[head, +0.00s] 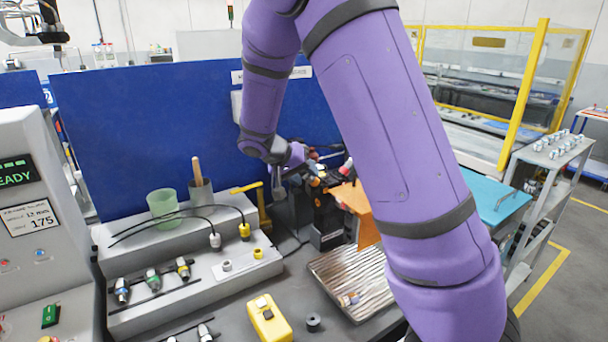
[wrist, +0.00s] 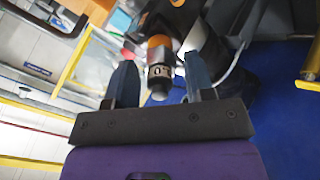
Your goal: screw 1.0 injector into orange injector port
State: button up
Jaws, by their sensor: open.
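In the wrist view, my gripper (wrist: 160,84) is open, with one dark finger on each side of an injector (wrist: 160,72). The injector has a silver body with a dark end and a small mark on it. Its far end meets an orange port (wrist: 160,42); how deeply it sits there I cannot tell. Gaps show between the fingers and the injector. In the head view, my wrist reaches the dark fixture (head: 328,205) at the back of the bench. The fingertips and port are too small and cluttered to make out there.
A grey rack (head: 215,290) holds several coloured connectors. A ridged metal tray (head: 335,268) with small parts lies before the fixture, near an orange panel (head: 362,215). A blue partition (head: 150,130) stands behind.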

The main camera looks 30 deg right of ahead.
jog(key=shift+n, duration=0.6)
jog(key=n, duration=1.2)
jog(key=shift+n, duration=0.4)
jog(key=n, duration=0.5)
jog(key=shift+n, duration=0.4)
jog(key=n, duration=0.5)
